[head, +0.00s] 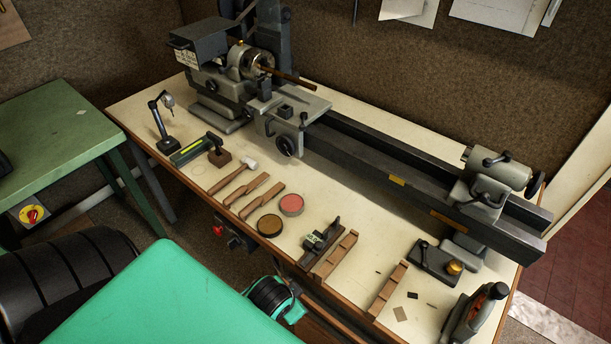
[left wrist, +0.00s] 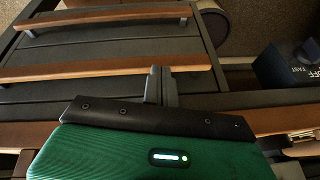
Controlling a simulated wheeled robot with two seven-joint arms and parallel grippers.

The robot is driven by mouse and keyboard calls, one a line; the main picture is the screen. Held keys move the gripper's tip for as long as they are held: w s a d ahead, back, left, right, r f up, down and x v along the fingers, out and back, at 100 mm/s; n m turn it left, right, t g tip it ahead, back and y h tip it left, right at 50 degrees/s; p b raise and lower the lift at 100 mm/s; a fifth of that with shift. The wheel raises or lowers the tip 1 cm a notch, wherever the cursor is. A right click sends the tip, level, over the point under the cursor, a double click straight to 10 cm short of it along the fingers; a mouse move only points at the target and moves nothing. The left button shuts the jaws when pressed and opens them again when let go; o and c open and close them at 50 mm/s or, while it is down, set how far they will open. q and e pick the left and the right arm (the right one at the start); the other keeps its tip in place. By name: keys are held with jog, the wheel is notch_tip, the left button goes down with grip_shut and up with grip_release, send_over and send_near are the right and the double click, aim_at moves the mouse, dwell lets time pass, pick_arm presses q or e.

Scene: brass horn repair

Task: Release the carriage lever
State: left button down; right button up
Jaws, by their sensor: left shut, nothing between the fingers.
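The lathe carriage (head: 268,124) sits on the dark bed in the head view, left of the bed's middle, with a round black handwheel (head: 286,147) on its front. A small upright lever with a dark knob (head: 303,119) stands at its right side. I cannot tell whether this lever is locked or released. My left gripper (left wrist: 160,72) shows only in the left wrist view, its fingers shut and empty in front of a dark drawer cabinet. It is not near the carriage in any view. My right gripper is not in view.
The tailstock (head: 497,172) stands at the bed's right end. A mallet (head: 230,175), wooden blocks and tins lie along the bench's front. In the left wrist view, wooden drawer handles (left wrist: 100,68) and a dark box marked OFF and FAST (left wrist: 288,66) are close by.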

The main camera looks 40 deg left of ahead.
aim_at(302, 123)
pick_arm(q)
notch_tip(302, 123, up, 9)
jog(key=w+a+r+m+t+y, duration=0.1)
jog(key=w+a+r+m+t, duration=0.2)
jog(key=w+r, duration=0.3)
jog(key=w+a+r+m+t+y, duration=0.1)
jog(key=w+a+r+m+t, duration=0.3)
jog(key=w, duration=0.4)
jog(key=w+a+r+m+t+y+p, duration=0.1)
jog(key=w+a+r+m+t, duration=0.2)
jog(key=r, duration=0.5)
jog(key=w+a+t, duration=0.1)
jog(key=w+t, duration=0.1)
jog(key=w, duration=0.1)
jog(key=shift+w+a+r+m+t, duration=0.25)
jog(key=shift+w+a+m+t, duration=0.05)
jog(key=shift+w+a, duration=0.1)
jog(key=shift+w, duration=0.15)
jog(key=w+a+f+p, duration=0.1)
jog(key=w+a+p, duration=0.4)
jog(key=w, duration=0.4)
jog(key=shift+w+a+f, duration=0.15)
jog(key=shift+w+a, duration=0.15)
jog(key=shift+w, duration=0.1)
